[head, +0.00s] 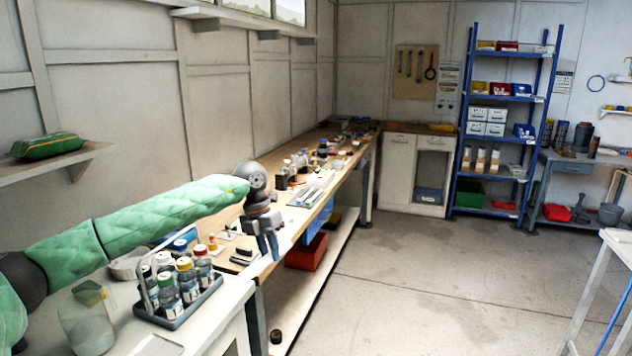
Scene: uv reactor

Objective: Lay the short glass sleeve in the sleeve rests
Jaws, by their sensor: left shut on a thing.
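My left gripper (268,243) hangs from the green-sleeved left arm, fingers pointing down, over the near part of the long wooden bench by its front edge. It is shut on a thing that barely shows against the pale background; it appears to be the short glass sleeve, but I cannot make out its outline. A low grey fixture with pale long parts (307,197) lies on the bench beyond the gripper. I cannot tell whether the sleeve rests are part of it. My right gripper is out of view.
A grey bottle carrier (178,304) with several capped bottles and a clear jar (88,322) stand on the near bench, below my left arm. Small bottles and tools crowd the long bench (341,178). A red bin (306,252) sits on its lower shelf. The floor (430,270) is open.

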